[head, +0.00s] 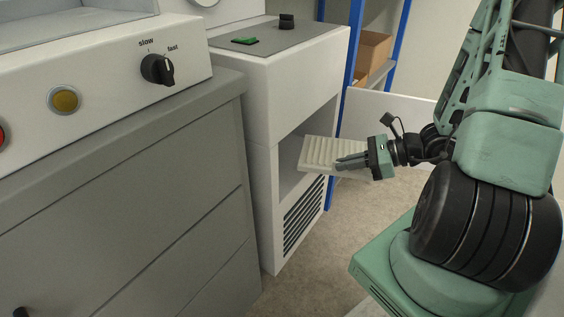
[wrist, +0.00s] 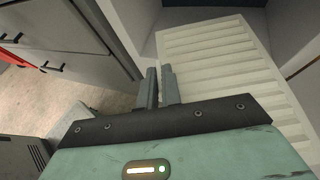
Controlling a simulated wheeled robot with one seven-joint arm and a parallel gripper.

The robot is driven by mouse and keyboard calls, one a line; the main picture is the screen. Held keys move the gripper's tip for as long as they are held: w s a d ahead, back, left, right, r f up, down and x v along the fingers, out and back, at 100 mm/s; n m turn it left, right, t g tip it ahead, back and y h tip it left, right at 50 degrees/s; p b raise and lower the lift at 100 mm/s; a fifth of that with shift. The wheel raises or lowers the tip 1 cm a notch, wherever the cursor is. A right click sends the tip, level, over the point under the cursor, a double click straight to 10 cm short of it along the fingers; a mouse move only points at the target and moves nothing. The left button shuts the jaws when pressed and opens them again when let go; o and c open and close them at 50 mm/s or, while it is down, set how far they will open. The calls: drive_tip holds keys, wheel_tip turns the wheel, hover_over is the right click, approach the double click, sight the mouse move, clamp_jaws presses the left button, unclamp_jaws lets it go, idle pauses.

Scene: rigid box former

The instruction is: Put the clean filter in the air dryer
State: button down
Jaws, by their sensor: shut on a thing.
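The clean filter is a pale, ribbed panel (head: 322,151). It also fills the upper right of the wrist view (wrist: 215,50). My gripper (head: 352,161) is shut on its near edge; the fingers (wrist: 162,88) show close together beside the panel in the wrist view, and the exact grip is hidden. The air dryer is the white cabinet (head: 300,80) with an open recess in its right face, above a dark slotted grille (head: 304,214). The filter's far end overlaps the recess in the head view. I cannot tell whether it is inside or just in front.
A grey cabinet (head: 130,200) with a white control panel and a slow/fast knob (head: 157,69) stands at left. Behind the dryer is a blue-framed shelf with a cardboard box (head: 373,52). The floor (head: 325,245) before the dryer is clear.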

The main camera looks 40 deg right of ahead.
drive_tip(key=w+a+b, duration=0.4)
drive_tip(key=w+a, duration=0.1)
drive_tip(key=w, duration=0.9)
drive_tip(key=f+b, duration=0.1)
drive_tip(key=f, duration=0.1)
drive_tip(key=f+b, duration=0.1)
drive_tip(key=f, duration=0.1)
drive_tip(key=f+b, duration=0.2)
drive_tip(key=shift+w+a+f, duration=0.15)
drive_tip(key=shift+w+f, duration=0.15)
drive_tip(key=shift+w, duration=0.05)
drive_tip(key=shift+w+f+b, duration=0.2)
drive_tip(key=shift+b, duration=0.25)
drive_tip(key=shift+f, duration=0.15)
drive_tip(key=c, duration=1.6)
unclamp_jaws()
drive_tip(key=shift+c, duration=0.2)
drive_tip(key=shift+o, duration=0.3)
